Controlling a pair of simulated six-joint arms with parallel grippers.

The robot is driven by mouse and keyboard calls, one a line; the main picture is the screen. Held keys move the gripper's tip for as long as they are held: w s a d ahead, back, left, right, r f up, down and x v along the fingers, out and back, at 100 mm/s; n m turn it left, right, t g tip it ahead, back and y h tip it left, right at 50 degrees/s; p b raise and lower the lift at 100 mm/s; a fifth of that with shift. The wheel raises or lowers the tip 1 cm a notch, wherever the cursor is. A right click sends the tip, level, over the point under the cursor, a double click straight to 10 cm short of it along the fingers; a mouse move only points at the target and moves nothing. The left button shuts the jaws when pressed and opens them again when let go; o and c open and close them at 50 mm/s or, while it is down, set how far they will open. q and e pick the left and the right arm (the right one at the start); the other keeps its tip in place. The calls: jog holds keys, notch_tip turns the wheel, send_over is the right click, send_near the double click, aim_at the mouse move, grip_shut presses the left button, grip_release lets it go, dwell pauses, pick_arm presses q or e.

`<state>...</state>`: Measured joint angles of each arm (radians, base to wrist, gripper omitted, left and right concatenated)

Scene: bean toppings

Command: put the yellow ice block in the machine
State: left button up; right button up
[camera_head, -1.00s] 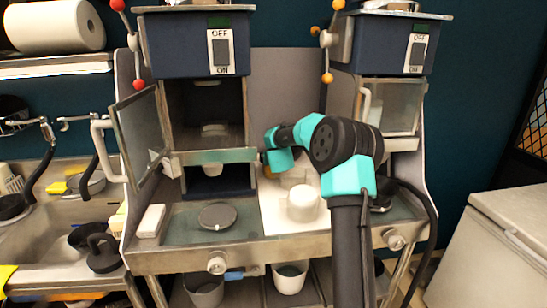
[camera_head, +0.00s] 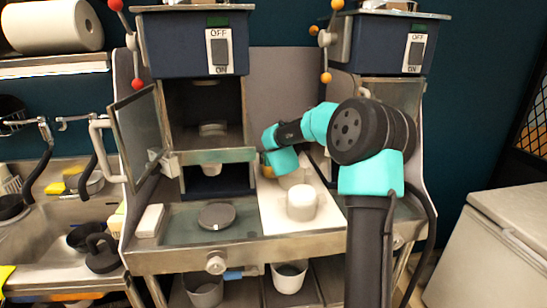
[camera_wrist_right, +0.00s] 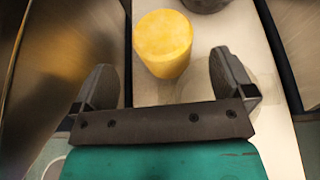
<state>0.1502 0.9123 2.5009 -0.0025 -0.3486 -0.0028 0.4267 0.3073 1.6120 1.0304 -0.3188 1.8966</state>
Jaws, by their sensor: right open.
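The yellow ice block (camera_wrist_right: 163,45) is a short upright cylinder on a pale board. In the right wrist view it stands just ahead of my open right gripper (camera_wrist_right: 164,78), roughly in line with the gap between the fingers and apart from both. In the head view my right gripper is over the back of the white board (camera_head: 268,213); only a small patch of yellow shows beside it. The left machine (camera_head: 208,120) has its glass door (camera_head: 136,132) swung open, with a small pale piece (camera_head: 212,129) inside. The right machine (camera_head: 380,50) is partly behind my arm. My left gripper is not in view.
A white cylinder (camera_head: 301,203) stands at the front of the board. A dark round disc (camera_head: 217,216) and a white block (camera_head: 150,220) lie on the counter to its left. In the right wrist view, a dark round object (camera_wrist_right: 205,3) sits beyond the ice block.

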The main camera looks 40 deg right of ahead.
jog(key=shift+v, duration=2.2)
